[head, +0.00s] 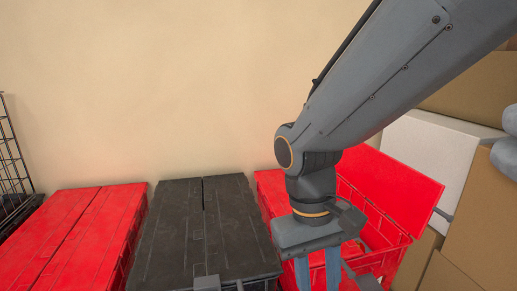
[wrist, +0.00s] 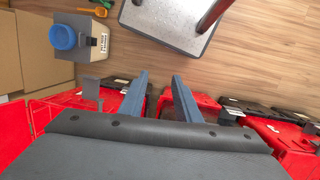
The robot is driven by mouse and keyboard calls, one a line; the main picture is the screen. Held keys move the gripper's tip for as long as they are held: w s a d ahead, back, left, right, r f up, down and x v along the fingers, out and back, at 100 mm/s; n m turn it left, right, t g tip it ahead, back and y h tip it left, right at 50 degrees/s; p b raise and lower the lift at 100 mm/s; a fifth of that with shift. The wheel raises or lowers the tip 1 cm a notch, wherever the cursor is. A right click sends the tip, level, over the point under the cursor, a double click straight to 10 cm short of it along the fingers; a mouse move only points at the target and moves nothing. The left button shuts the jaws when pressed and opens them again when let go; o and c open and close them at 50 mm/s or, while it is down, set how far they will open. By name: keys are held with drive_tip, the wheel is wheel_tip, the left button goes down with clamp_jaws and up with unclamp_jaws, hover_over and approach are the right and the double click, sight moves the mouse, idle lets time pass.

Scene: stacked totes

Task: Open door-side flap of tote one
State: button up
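Three lidded totes stand in a row in the head view: a red tote (head: 70,235) at left, a black tote (head: 205,230) in the middle and a red tote (head: 385,265) at right. Which is tote one I cannot tell. The left red and black totes have their flaps shut. The right red tote has its right flap (head: 395,188) raised; its left side is partly hidden behind my arm. My gripper (head: 324,278) points down in front of the right tote. In the wrist view its fingers (wrist: 160,88) are apart with nothing between them.
Cardboard boxes (head: 490,210) and a white box (head: 430,150) stand close at right. A wire rack (head: 12,150) is at far left, a bare wall behind.

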drive_tip(key=d+r+m+t+y+p, duration=0.1)
drive_tip(key=d+r+m+p, duration=0.2)
drive_tip(key=d+r+p, duration=0.5)
wheel_tip(320, 180, up, 3)
drive_tip(key=p, duration=1)
drive_tip(key=shift+s+d+t+y, duration=0.2)
drive_tip(key=shift+d+t+y, duration=0.1)
drive_tip(key=shift+d+r, duration=0.1)
drive_tip(key=shift+d, duration=0.05)
drive_tip(key=c, duration=0.6)
drive_tip(key=shift+f, duration=0.25)
clamp_jaws()
drive_tip(key=w+a+f+n+t+h+b, duration=0.1)
drive_tip(key=w+a+f+n+h+b, duration=0.2)
drive_tip(key=w+f+n+h+b, duration=0.6)
drive_tip(key=w+a+f+n+t+h+b, duration=0.2)
drive_tip(key=w+a+f+n+b, duration=0.3)
drive_tip(key=f+n, duration=0.75)
drive_tip(key=x, duration=1.1)
drive_tip(key=shift+w+d+r+m+b, duration=0.25)
drive_tip(key=shift+w+r+m+b, duration=0.05)
drive_tip(key=shift+r+m, duration=0.15)
